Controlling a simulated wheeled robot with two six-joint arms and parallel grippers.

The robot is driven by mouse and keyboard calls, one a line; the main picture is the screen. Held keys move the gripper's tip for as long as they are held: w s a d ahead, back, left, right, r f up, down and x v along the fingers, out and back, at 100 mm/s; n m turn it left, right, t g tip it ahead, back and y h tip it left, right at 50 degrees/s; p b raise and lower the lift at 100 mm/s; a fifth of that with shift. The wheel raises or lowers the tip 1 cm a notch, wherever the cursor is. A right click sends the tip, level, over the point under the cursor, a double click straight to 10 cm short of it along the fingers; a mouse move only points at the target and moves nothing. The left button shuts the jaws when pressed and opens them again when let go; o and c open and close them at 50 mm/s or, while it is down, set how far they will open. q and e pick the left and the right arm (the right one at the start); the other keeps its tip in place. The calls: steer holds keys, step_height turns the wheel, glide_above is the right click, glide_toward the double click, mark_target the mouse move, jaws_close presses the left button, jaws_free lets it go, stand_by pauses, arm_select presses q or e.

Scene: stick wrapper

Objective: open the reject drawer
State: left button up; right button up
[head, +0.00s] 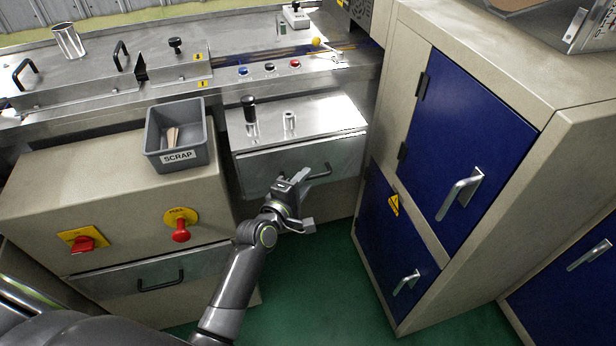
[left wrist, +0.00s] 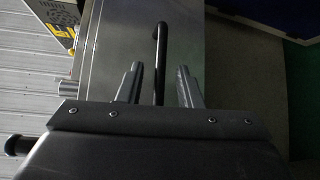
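A steel drawer front (head: 259,172) with a dark bar handle (head: 321,173) sits below a small steel worktop, right of the scrap bin. No label naming it as the reject drawer is readable. My left gripper (head: 293,179) is at this drawer, at the left part of the handle. In the left wrist view the two fingers (left wrist: 158,85) stand apart, with the dark handle bar (left wrist: 160,55) between them and a visible gap on each side. The drawer looks shut. My right gripper is not in view.
A grey scrap bin (head: 161,137) stands on the beige cabinet at left, above a red knob (head: 181,233) and another handled drawer (head: 190,270). A tall cabinet with blue doors (head: 470,130) stands close on the right. Green floor (head: 300,285) in front is clear.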

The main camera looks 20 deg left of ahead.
arm_select(q)
steer(key=shift+x, duration=1.2)
jaws_close()
